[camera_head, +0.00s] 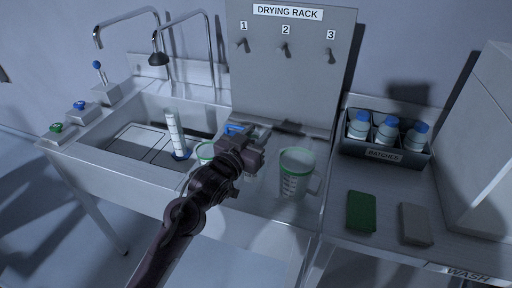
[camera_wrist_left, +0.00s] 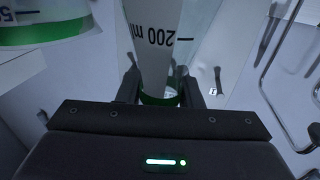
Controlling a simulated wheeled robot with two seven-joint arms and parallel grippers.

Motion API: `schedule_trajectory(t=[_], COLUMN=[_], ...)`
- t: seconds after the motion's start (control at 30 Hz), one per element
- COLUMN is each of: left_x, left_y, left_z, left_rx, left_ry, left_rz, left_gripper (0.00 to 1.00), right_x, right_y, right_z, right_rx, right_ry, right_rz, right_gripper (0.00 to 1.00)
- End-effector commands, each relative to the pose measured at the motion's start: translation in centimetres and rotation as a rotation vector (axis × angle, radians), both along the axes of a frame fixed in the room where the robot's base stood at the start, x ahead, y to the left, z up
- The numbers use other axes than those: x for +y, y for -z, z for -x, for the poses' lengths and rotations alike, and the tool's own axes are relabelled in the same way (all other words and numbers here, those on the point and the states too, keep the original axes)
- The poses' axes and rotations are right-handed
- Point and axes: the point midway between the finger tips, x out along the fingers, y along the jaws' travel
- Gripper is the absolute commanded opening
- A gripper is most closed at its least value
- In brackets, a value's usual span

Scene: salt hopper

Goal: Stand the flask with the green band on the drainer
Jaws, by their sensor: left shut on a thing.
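My left gripper (camera_head: 258,150) is over the steel surface beside the sink, below the drying rack board. In the left wrist view its fingers (camera_wrist_left: 160,88) are shut on the flask with the green band (camera_wrist_left: 160,45), a clear vessel marked 200 ml. The green band sits between the fingertips. In the head view the gripper mostly hides the flask, so its tilt and any contact below are unclear. The drainer (camera_head: 255,202) appears to be the steel area right of the sink, under the gripper.
A green-rimmed beaker (camera_head: 297,172) stands just right of my gripper. A white cylinder (camera_head: 174,132) with a blue base stands in the sink (camera_head: 105,145). A bottle caddy (camera_head: 384,157), green pad (camera_head: 361,211) and grey pad (camera_head: 415,224) are right.

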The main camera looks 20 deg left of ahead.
Motion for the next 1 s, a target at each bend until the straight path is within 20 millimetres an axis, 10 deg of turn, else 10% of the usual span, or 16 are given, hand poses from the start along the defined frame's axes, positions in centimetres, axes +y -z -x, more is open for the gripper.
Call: schedule_trajectory(t=[0.7, 0.73, 1.0], left_x=[0.0, 0.0, 0.0], left_y=[4.6, 4.7, 4.6], left_z=[0.0, 0.0, 0.0], left_rx=[-0.002, -0.001, -0.001], left_ry=[0.000, 0.000, 0.000], left_rz=[0.000, 0.000, 0.000], left_gripper=[0.00, 0.34, 0.54], right_x=[-0.7, -0.7, -0.7], right_y=[-0.2, -0.2, -0.3], right_z=[-0.1, -0.1, -0.1], right_rx=[-0.001, -0.001, -0.001], right_ry=[0.002, 0.002, 0.001], right_rz=[0.008, 0.009, 0.009], right_gripper=[0.00, 0.00, 0.00])
